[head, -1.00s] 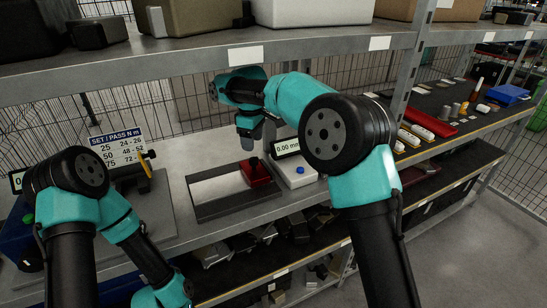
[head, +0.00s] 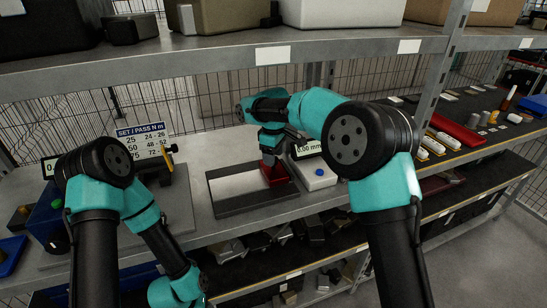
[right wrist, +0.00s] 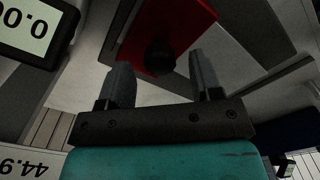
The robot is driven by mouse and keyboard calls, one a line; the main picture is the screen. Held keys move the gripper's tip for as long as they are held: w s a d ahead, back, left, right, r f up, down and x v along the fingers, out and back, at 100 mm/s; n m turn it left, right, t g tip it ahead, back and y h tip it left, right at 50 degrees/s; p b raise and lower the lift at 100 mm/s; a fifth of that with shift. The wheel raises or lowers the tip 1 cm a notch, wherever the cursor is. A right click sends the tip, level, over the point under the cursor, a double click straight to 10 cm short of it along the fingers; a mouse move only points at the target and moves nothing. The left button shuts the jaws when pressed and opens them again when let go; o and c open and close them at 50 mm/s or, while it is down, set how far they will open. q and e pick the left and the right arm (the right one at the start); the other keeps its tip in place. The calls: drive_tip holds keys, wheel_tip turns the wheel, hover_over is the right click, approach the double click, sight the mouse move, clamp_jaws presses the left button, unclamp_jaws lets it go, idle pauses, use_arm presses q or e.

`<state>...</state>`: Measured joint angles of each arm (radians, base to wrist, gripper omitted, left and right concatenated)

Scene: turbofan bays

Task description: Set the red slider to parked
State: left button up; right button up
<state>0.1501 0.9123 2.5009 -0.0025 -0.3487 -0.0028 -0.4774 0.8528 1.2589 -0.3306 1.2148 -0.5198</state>
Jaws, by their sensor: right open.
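The red slider (head: 276,174) sits at the right end of its dark-framed base (head: 245,203), with a bare pale strip to its left. My right gripper (head: 269,157) is right at the slider in the head view and hides part of it. In the right wrist view the red slider (right wrist: 180,24) carries a round black knob (right wrist: 160,54). The open fingers of my right gripper (right wrist: 162,72) stand either side of the knob's near side, with gaps visible. My left arm shows at the lower left, but its gripper is not in view.
A white box with a blue button (head: 317,174) and a 0.00 mm display (head: 309,148) stand close right of the slider. A torque sign (head: 141,143) and a yellow-handled fixture (head: 170,155) stand to the left. The upper shelf (head: 220,55) overhangs.

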drive_tip(key=shift+f, duration=0.55)
clamp_jaws()
